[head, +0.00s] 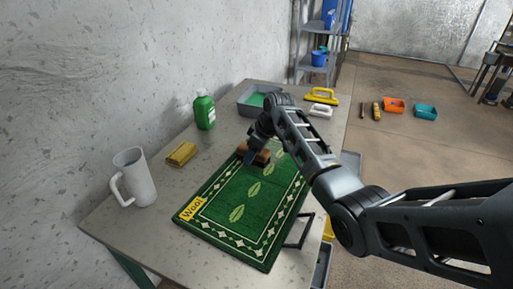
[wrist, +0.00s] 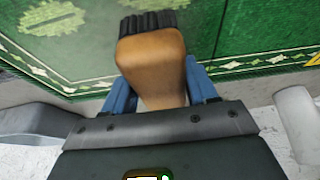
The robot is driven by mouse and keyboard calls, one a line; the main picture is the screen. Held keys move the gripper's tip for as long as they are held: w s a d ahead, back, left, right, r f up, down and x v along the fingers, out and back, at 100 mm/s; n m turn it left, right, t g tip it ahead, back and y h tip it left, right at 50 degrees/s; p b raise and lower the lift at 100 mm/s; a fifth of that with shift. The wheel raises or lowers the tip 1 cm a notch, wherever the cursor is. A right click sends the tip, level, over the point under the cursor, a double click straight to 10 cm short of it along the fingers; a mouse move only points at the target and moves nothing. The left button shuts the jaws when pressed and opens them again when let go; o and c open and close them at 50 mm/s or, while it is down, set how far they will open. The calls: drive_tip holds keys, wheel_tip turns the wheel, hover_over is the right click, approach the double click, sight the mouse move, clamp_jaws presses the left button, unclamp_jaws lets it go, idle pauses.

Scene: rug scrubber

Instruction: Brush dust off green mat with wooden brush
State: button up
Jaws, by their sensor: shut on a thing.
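The green mat (head: 226,203) lies flat on the table, with a pale leaf pattern, a light border and a yellow "Wool" label (head: 193,208) at its near left corner. My gripper (head: 251,155) is over the far left part of the mat, shut on the wooden brush (head: 261,157). In the wrist view the brown brush (wrist: 151,62) sits between my blue fingers (wrist: 157,88), its dark bristles pointing away at the mat's patterned surface (wrist: 240,35). I cannot tell whether the bristles touch the mat. No dust can be made out clearly.
On the table (head: 160,232) stand a white mug (head: 137,178), a yellow sponge-like block (head: 181,154), a green bottle (head: 204,110) and a grey tub (head: 252,104). Yellow-handled (head: 322,96) and white (head: 320,111) brushes lie at the far right. A wall borders the left.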

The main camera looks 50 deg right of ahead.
sight(246, 165)
drive_tip(key=shift+s+a+f, duration=0.1)
drive_tip(key=shift+s+a, duration=0.15)
drive_tip(key=shift+a, duration=0.55)
drive_tip(key=shift+s+a, duration=0.25)
drive_tip(key=shift+a, duration=0.55)
drive_tip(key=shift+w+d+b, duration=0.35)
drive_tip(key=shift+d+b, duration=0.35)
drive_tip(key=shift+d, duration=0.7)
drive_tip(key=shift+w+d+b, duration=0.4)
drive_tip(key=shift+d+b, duration=0.35)
drive_tip(key=shift+d, duration=0.6)
drive_tip(key=shift+w+d+b, duration=0.35)
drive_tip(key=shift+d+b, duration=0.35)
drive_tip(key=shift+d, duration=0.7)
drive_tip(key=d+b, duration=0.2)
drive_tip(key=d, duration=0.1)
drive_tip(key=shift+w+f, duration=0.15)
drive_tip(key=shift+w, duration=0.25)
drive_tip(key=shift+w+d+b, duration=0.15)
drive_tip(key=shift+d+b, duration=0.4)
drive_tip(key=shift+b, duration=0.05)
drive_tip(key=shift+w+d+f+b, duration=0.1)
drive_tip(key=shift+w+d+b, duration=0.15)
drive_tip(key=shift+d+b, duration=0.7)
drive_tip(key=shift+w+d+b, duration=0.25)
drive_tip(key=shift+d+b, duration=0.75)
drive_tip(key=shift+b, duration=0.25)
